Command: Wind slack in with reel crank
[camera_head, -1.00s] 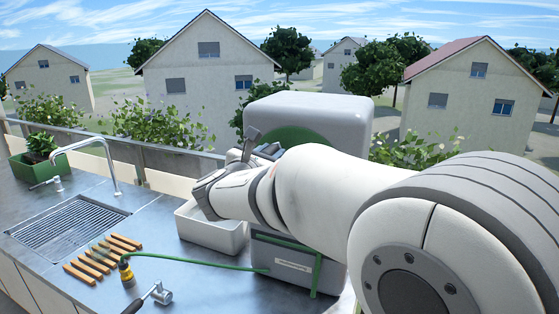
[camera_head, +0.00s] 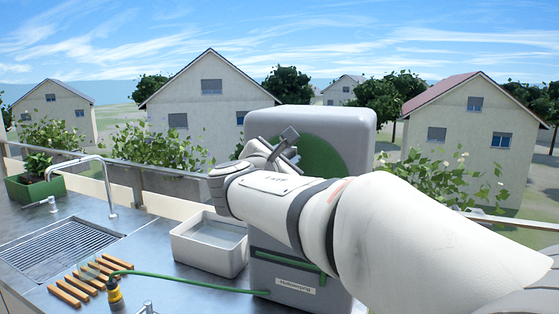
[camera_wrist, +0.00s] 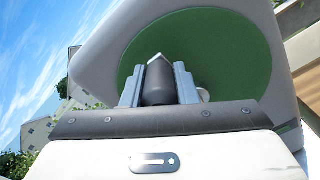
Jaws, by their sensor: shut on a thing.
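The hose reel is a grey rounded housing (camera_head: 357,125) with a green disc (camera_head: 322,158) on its face, standing on the counter. The disc also fills much of the wrist view (camera_wrist: 225,45). My gripper (camera_wrist: 159,82) is shut on the dark crank handle (camera_wrist: 158,84), in front of the disc. In the head view my gripper (camera_head: 285,150) is partly hidden by my own wrist. The green hose (camera_head: 195,284) runs across the counter from the reel's lower front to a yellow-and-black nozzle (camera_head: 114,294).
A white basin (camera_head: 192,248) with water stands left of the reel. Several wooden slats (camera_head: 70,292) lie near the nozzle. A sink grate (camera_head: 55,248), a tap (camera_head: 108,190) and a green planter (camera_head: 22,190) are further left. A railing (camera_head: 165,190) runs behind.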

